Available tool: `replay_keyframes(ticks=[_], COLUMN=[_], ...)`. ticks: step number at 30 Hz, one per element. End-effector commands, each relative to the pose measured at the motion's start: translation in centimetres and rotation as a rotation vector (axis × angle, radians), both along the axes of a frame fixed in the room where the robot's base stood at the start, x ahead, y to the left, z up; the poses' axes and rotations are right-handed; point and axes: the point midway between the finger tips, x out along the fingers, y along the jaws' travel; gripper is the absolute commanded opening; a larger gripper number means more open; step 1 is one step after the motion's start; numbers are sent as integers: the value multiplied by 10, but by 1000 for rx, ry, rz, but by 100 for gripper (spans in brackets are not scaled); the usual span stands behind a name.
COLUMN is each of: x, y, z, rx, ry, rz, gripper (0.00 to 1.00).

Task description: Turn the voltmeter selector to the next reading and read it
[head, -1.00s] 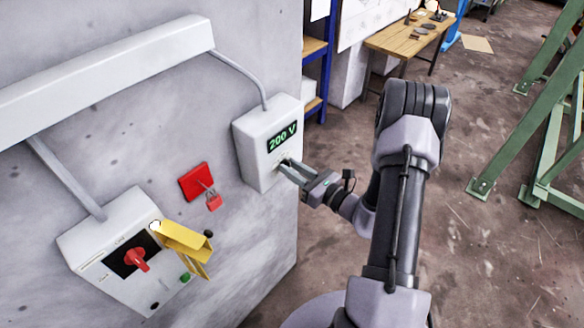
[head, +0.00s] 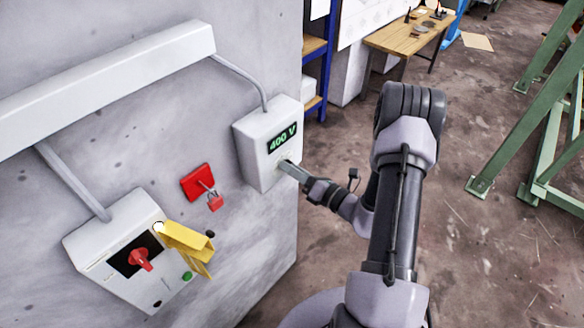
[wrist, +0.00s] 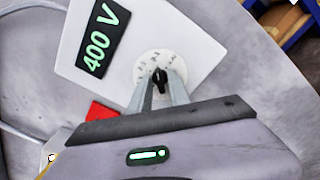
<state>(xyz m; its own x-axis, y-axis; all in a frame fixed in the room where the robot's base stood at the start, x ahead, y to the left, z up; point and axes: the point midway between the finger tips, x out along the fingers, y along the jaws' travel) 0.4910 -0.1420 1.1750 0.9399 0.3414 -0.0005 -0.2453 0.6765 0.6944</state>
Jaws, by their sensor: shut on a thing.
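The voltmeter (head: 262,150) is a white box on the grey wall, near its right edge. Its display (head: 283,138) reads 400 V in green, and the display also shows 400 V in the wrist view (wrist: 102,40). The selector (wrist: 159,77) is a black knob on a round white dial (wrist: 152,62) with small marks too small to read. My gripper (wrist: 160,88) is shut on the selector, one finger on each side of it. In the head view my gripper (head: 288,165) reaches the box's lower front from the right and hides the knob.
A white switch box (head: 105,245) with a red rotary handle (head: 141,259) and an open yellow cover (head: 186,240) is on the wall at lower left. A red plate (head: 192,184) with a red padlock (head: 215,201) sits between the boxes.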

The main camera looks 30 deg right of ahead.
Motion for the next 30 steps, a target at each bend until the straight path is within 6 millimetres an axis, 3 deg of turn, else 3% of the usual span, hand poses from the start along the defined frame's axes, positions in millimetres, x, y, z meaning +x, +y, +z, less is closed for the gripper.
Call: replay_keyframes(ticks=[15, 16, 17, 26, 30], x=[0, 0, 0, -1, -15], y=[0, 0, 0, -1, -7], z=[0, 0, 0, 0, -1], rx=[18, 18, 18, 17, 17], ry=[6, 6, 6, 6, 8], rz=[0, 0, 0, 0, -4], gripper=[0, 27, 30, 30, 30])
